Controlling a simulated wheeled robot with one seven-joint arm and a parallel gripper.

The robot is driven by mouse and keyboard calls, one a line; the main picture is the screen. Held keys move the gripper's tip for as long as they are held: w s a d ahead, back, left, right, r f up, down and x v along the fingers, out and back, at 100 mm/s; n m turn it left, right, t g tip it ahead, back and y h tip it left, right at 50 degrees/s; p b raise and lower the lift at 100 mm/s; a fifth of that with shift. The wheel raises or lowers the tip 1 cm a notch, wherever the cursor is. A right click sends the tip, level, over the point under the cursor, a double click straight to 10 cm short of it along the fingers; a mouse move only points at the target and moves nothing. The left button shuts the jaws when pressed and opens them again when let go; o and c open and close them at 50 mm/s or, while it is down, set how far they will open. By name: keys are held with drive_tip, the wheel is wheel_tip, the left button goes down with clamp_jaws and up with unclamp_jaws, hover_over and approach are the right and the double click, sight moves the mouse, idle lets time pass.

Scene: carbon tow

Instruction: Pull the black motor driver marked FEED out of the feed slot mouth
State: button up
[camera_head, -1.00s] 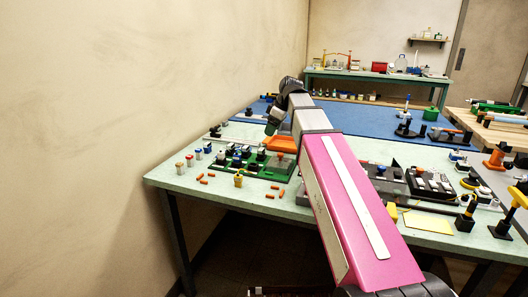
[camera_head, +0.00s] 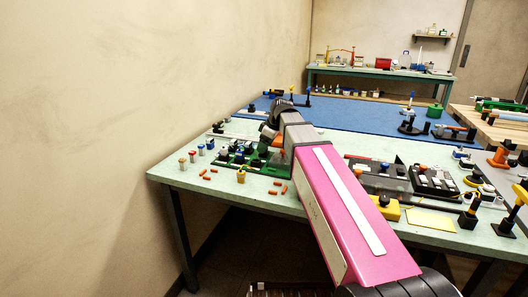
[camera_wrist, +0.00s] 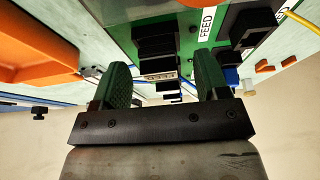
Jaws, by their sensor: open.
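In the wrist view a black block-shaped module (camera_wrist: 155,42) sits on a green board, with a pale connector strip on its near face. A white FEED label (camera_wrist: 207,24) is on the board just right of it. I take this module as the motor driver, though its own marking is not readable. My gripper (camera_wrist: 162,78) is open, its two green fingers spread to either side of the module's near end; I cannot tell if they touch it. In the head view my arm hides most of the gripper and the slot mouth at the green board (camera_head: 284,171).
Another black module (camera_wrist: 248,28) stands right of the label, with a yellow cable (camera_wrist: 298,20) beyond it. An orange tray (camera_wrist: 35,45) lies to the left. In the head view, several small orange pieces lie on the table's front edge (camera_head: 225,197), and the wall is close left.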

drive_tip(key=shift+f, duration=0.15)
drive_tip(key=c, duration=1)
drive_tip(key=shift+r, duration=0.75)
wheel_tip(320, 180, up, 2)
drive_tip(key=shift+w+r, duration=0.1)
drive_tip(key=shift+s+a+r, duration=1.25)
drive_tip(key=shift+s+r, duration=0.3)
drive_tip(key=shift+r, duration=0.15)
drive_tip(key=shift+s+a+r, duration=1.2)
drive_tip(key=shift+s+r, duration=0.35)
drive_tip(key=shift+r, duration=0.2)
drive_tip(key=shift+s+a+r, duration=1.25)
drive_tip(key=shift+s+r, duration=0.3)
drive_tip(key=shift+r, duration=0.15)
